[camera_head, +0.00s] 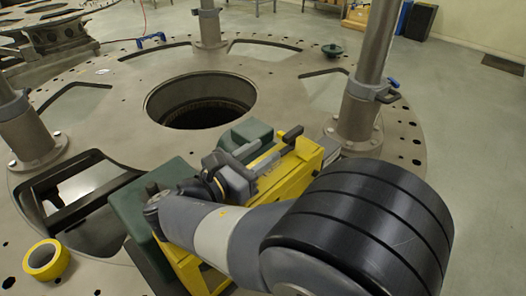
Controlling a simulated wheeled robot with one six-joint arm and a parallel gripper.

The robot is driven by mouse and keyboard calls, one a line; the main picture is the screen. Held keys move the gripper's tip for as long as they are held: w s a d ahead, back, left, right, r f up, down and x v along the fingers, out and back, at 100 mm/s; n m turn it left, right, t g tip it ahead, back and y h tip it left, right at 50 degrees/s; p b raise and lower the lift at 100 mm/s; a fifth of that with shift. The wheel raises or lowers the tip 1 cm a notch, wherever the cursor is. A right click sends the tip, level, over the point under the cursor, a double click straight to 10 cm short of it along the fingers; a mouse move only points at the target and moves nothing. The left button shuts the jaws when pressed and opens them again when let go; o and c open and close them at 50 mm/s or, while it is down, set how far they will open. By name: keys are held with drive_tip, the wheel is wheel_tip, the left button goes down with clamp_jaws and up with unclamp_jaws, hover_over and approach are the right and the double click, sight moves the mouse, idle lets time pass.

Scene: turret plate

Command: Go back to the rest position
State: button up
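My arm is folded low in the front right of the head view, with a large black ribbed joint nearest the camera. Grey links run from it to the left, over my yellow and green body. Dark grey parts at the arm's far end look like my gripper (236,172), close above the yellow body. The fingers cannot be made out clearly, so I cannot tell if they are open. No held object shows.
The round turret plate (285,65) has a large central hole (200,100) and several cutouts. Metal columns (357,110) rise from it. A yellow tape roll (46,260) lies at lower left, a green round part (332,50) at the back. Free floor (470,130) shows right.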

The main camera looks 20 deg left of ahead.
sight(294, 131)
drive_tip(key=p+x, duration=0.2)
drive_tip(key=x, duration=0.9)
drive_tip(key=shift+s+y, duration=0.1)
drive_tip(key=shift+y, duration=0.2)
drive_tip(key=shift+a, duration=0.1)
